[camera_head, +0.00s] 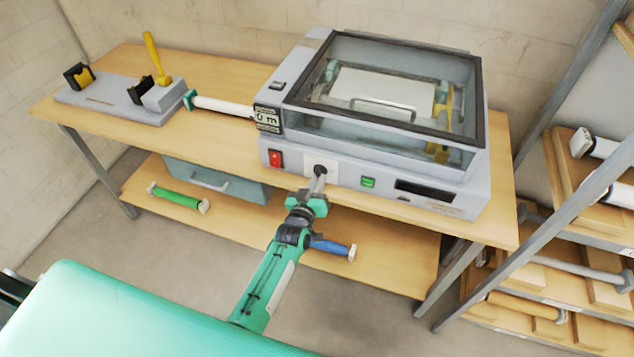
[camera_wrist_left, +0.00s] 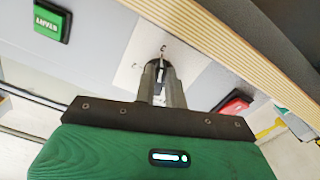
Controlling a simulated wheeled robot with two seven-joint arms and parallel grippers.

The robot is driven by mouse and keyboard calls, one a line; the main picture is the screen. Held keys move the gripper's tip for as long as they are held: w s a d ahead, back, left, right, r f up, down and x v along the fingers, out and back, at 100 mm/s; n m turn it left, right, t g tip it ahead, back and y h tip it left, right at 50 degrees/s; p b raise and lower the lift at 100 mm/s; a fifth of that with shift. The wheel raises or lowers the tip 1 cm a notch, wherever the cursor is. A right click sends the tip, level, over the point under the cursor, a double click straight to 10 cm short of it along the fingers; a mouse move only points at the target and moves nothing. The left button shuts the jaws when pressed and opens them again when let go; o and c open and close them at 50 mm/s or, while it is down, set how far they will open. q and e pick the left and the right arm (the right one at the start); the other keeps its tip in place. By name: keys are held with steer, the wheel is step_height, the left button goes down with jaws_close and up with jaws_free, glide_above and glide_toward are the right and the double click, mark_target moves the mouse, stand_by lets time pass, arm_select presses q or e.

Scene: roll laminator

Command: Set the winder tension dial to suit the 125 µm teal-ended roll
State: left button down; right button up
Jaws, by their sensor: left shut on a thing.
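The laminator (camera_head: 375,110) stands on the wooden bench. A small dark dial (camera_head: 320,169) sits on a white plate (camera_head: 336,176) on its front, between the red switch and the green button. The plate also shows in the left wrist view (camera_wrist_left: 140,55). My left gripper (camera_head: 317,184) reaches up to the dial, and its fingers (camera_wrist_left: 161,82) are shut on it. The fingers hide most of the dial, and its setting cannot be read. A white roll with a teal end (camera_head: 222,106) lies between the winder stand and the laminator. My right gripper is out of view.
The red switch (camera_head: 275,159) and green button (camera_head: 368,182) flank the dial. A winder stand (camera_head: 110,95) with a yellow lever is at left. The lower shelf holds a green roll (camera_head: 179,197) and a blue roll (camera_head: 331,247). A rack stands at right.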

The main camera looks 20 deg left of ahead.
arm_select(q)
steer(key=c, duration=1.5)
jaws_free()
steer(key=shift+o, duration=0.2)
steer(key=s+b, duration=0.4)
steer(key=s, duration=1)
steer(key=shift+a, duration=0.2)
steer(key=shift+w+f, duration=0.1)
steer(key=shift+f, duration=0.05)
